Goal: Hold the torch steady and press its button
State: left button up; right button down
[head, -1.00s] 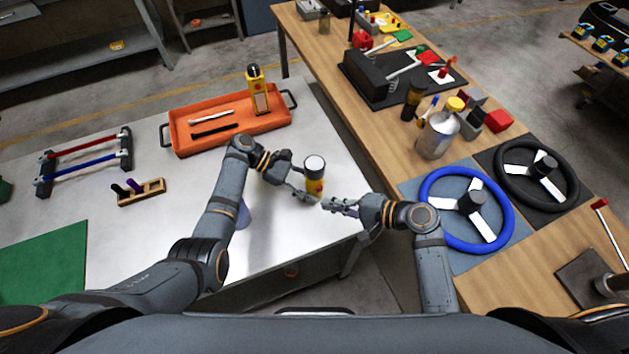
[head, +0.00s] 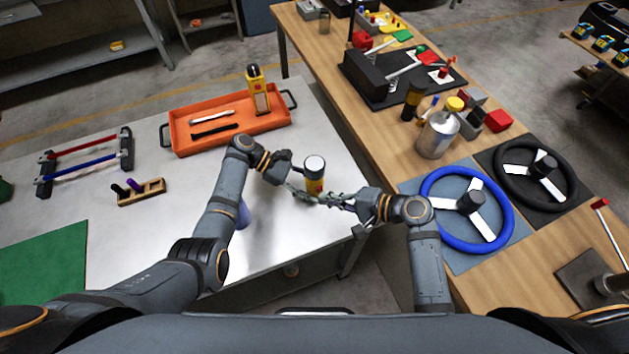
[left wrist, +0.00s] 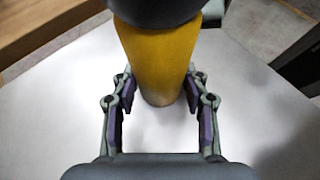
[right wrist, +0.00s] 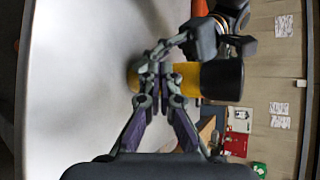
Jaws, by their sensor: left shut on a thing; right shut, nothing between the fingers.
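The torch (head: 315,186) has a yellow body and a wide black head with a pale top; it stands upright near the right edge of the pale table. My left gripper (head: 304,192) is shut on its body, and the torch (left wrist: 160,58) shows between the fingers in the left wrist view. My right gripper (head: 328,200) is shut and empty, its fingertips at the torch's body from the right. In the right wrist view the closed tips (right wrist: 160,76) overlap the yellow body (right wrist: 187,76); I cannot tell whether they touch. The button is not visible, probably behind the fingertips.
An orange tray (head: 180,142) with tools and a yellow-black upright device (head: 257,92) lies behind. A wooden rack (head: 141,194) and a red-blue bar frame (head: 85,163) are at left. A wooden bench with a blue steering wheel (head: 432,219) is at right.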

jog(key=shift+w, duration=0.1)
dwell(0.6)
jog(key=shift+w+a, duration=0.2)
jog(key=shift+w, duration=0.2)
dwell(0.4)
jog(key=shift+s+d, duration=0.2)
jog(key=shift+s, duration=0.35)
jog(key=shift+s, duration=0.1)
jog(key=shift+s+d, duration=0.45)
jog(key=shift+s, duration=0.4)
jog(key=shift+s+d, duration=0.45)
jog(key=shift+s, duration=0.45)
jog(key=shift+s+d, duration=0.45)
jog(key=shift+s, duration=0.4)
